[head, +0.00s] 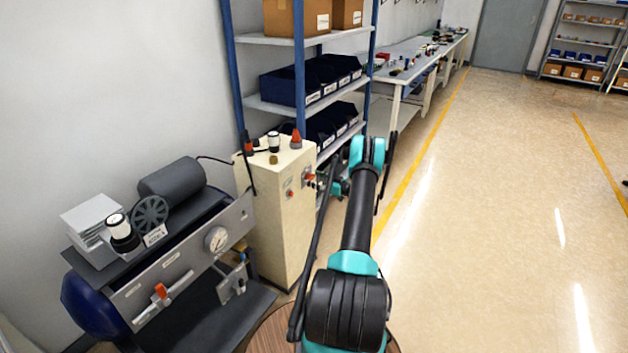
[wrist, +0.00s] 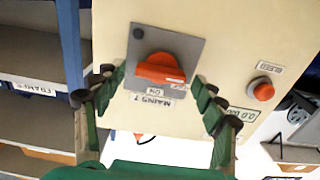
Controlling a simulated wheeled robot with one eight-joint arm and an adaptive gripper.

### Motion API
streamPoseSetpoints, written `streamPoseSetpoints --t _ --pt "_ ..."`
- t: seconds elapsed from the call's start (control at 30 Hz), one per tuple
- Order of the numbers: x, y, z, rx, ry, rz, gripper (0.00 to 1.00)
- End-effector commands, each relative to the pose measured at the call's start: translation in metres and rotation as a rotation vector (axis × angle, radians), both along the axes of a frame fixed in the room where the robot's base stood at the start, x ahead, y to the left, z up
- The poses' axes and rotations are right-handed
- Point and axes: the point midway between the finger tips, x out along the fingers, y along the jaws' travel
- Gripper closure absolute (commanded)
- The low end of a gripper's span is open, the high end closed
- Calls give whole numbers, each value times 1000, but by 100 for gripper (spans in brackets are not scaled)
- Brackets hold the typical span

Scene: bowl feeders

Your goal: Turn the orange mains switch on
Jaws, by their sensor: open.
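The orange mains switch (wrist: 160,68) sits on a grey plate (wrist: 188,50) on the front of a cream cabinet (wrist: 230,30). The wrist view is upside down. The switch handle lies roughly crosswise in that view, beside an "ON" mark and a "MAINS" label (wrist: 152,100). My gripper (wrist: 158,80) is open, with one green finger on each side of the switch and a gap to the handle on both sides. Whether the fingers touch the plate I cannot tell. In the head view, my arm reaches to the front of the cabinet (head: 270,225) and the switch (head: 308,175) is small.
A red bleed button (wrist: 263,89) is on the same cabinet face, beside the switch. A compressor bench with an orange-handled valve (head: 161,291) stands left of the cabinet. Blue-framed shelving (head: 300,80) stands behind. The floor (head: 500,200) to the right is clear.

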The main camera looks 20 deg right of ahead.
Motion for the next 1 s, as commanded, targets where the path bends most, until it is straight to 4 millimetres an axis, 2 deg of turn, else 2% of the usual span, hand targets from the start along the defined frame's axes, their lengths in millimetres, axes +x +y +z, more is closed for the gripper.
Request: streamPoseSetpoints --t 0.3,0.7,1.0 --pt "2 1 0 0 0 0 29" --pt "2 1 0 0 0 0 79" --pt "2 1 0 28 22 0 79"
